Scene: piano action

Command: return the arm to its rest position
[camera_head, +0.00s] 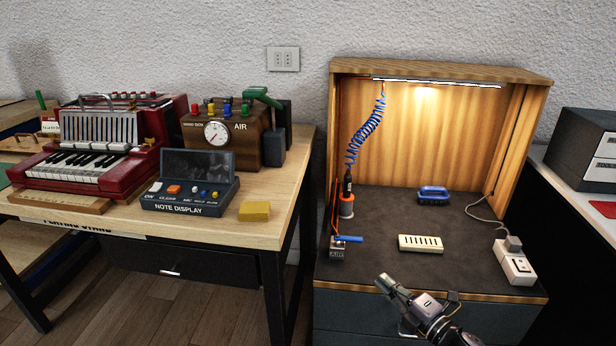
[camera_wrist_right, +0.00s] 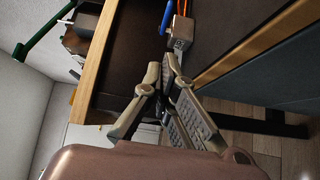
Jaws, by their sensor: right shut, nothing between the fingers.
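My right arm comes in at the bottom of the head view, in front of the wooden booth. Its gripper (camera_head: 386,284) is shut and empty, and it overlaps the booth's front edge in the picture. The right wrist view shows the closed fingers (camera_wrist_right: 162,72) from behind, with nothing between them. Beyond them are the booth edge and the air valve block with its blue lever (camera_wrist_right: 180,40). My left arm and gripper are not in view.
The lit booth (camera_head: 440,72) holds a cream slotted block (camera_head: 420,243), a blue brush (camera_head: 433,194), a power strip (camera_head: 514,263) and the AIR valve (camera_head: 340,249). Left, a table carries a red accordion (camera_head: 100,140), a note display (camera_head: 190,190) and a yellow sponge (camera_head: 254,211).

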